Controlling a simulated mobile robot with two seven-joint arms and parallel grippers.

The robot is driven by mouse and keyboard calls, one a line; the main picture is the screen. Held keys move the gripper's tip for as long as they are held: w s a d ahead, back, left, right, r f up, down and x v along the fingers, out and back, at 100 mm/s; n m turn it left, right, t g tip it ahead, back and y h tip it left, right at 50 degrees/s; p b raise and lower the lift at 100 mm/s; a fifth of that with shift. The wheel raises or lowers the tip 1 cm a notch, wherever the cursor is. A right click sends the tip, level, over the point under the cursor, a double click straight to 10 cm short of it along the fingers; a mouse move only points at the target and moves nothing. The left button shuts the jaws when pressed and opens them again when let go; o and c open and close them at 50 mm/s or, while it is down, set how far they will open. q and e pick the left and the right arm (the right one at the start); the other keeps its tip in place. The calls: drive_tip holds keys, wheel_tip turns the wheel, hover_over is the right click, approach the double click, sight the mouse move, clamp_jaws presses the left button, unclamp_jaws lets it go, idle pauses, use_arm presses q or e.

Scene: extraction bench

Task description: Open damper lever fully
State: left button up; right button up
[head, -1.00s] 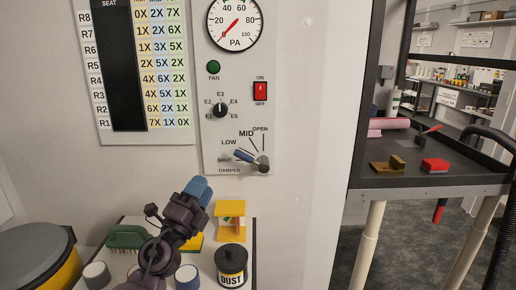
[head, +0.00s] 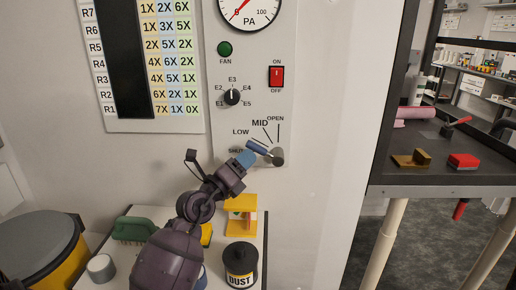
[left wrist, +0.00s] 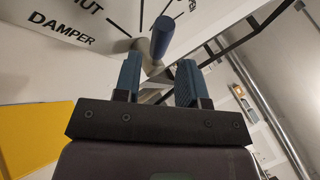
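The damper lever (head: 257,147) has a blue handle on a grey pivot at the lower right of the wall panel. Its handle points left and slightly up, roughly between the SHUT and LOW marks. The MID and OPEN marks lie above the pivot. My left gripper (head: 245,159) is just left of and below the handle. In the left wrist view the left gripper (left wrist: 160,63) is open with its blue fingers apart. The lever's handle (left wrist: 162,36) shows between and just beyond the fingertips; contact cannot be told. My right gripper is not in view.
The panel carries a knob (head: 232,97), a red switch (head: 276,76), a green fan lamp (head: 225,49) and a gauge (head: 248,8). Below stand a black dust can (head: 240,264) and a yellow holder (head: 241,216). A dark bench (head: 430,180) is at the right.

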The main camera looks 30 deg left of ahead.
sight(258, 148)
use_arm(q)
drive_tip(key=shift+x, duration=2.9)
clamp_jaws()
